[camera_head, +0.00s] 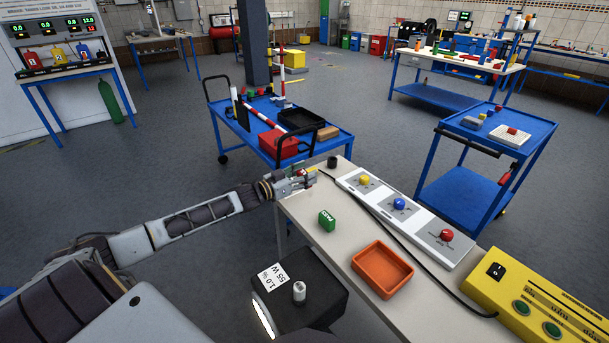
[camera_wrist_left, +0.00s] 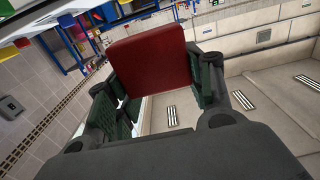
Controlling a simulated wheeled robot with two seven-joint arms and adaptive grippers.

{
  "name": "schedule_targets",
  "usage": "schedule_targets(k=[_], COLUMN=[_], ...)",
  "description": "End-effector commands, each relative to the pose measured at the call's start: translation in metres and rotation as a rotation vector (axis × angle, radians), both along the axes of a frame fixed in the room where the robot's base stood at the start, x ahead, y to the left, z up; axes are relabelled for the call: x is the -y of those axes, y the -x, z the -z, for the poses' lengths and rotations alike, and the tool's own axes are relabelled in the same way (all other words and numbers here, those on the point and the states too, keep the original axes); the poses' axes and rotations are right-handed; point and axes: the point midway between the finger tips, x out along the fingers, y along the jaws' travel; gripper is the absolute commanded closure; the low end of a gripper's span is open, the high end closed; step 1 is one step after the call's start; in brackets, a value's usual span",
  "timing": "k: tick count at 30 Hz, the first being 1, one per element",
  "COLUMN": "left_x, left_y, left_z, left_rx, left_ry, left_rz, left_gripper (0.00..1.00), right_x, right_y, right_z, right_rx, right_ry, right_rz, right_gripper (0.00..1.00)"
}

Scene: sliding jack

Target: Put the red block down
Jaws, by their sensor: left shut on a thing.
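My left gripper (camera_head: 306,178) is at the far left end of the white table, near its edge. In the left wrist view the left gripper (camera_wrist_left: 158,88) is shut on a red block (camera_wrist_left: 150,58), with a dark green pad on each side of it. The block is held up in the jaws. In the head view only a small bit of red shows at the gripper, and most of the block is hidden. My right gripper is not in view.
The white table (camera_head: 311,240) also bears a green block (camera_head: 327,221), an orange tray (camera_head: 382,270), a panel with yellow, blue and red knobs (camera_head: 402,208), a dark cylinder (camera_head: 332,162) and a yellow control box (camera_head: 540,298). A black cable runs along the panel. Bare table surrounds the green block.

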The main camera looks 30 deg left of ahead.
Motion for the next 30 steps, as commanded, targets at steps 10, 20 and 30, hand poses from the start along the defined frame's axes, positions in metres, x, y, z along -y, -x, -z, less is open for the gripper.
schedule_targets(k=[10, 20, 30], left_x=[0.000, -0.003, -0.022], left_y=[-0.002, -0.020, -0.046], left_z=[-0.001, -0.008, -0.020], left_rx=[0.002, 0.004, 0.002], left_ry=[0.001, 0.003, 0.005], left_rz=[-0.005, -0.091, -0.273], left_gripper=[0.71, 0.71, 0.71], right_x=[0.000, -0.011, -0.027], right_y=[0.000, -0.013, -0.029], right_z=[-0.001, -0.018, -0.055], right_rx=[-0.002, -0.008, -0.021], right_ry=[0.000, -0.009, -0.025], right_rz=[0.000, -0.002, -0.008], right_gripper=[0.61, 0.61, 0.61])
